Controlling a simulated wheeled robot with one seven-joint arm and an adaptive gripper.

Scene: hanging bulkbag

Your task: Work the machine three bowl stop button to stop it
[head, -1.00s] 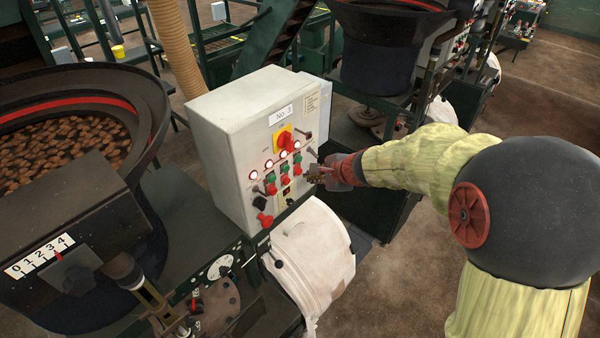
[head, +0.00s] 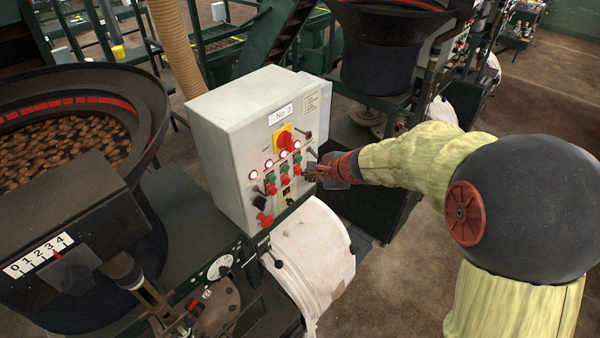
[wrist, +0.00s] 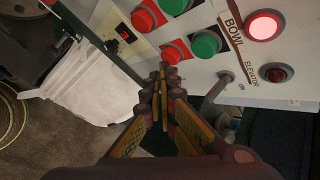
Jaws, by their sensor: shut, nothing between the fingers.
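The grey control box (head: 235,150) labelled No 3 stands in the middle of the head view, with columns of green and red buttons. In the wrist view the word BOWL (wrist: 233,28) is printed beside a lit lamp (wrist: 264,25). In line with that lamp are a green button (wrist: 206,43) and a red button (wrist: 174,53), apparently the bowl stop. My gripper (head: 310,173) is shut and empty at the panel's right side. In the wrist view its fingertips (wrist: 163,72) are just below that red button and partly cover its edge. I cannot tell whether they touch it.
A neighbouring red button (wrist: 143,19) and a toggle switch (wrist: 217,86) are close to my fingertips. A red knob (head: 265,219) sticks out low on the box.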

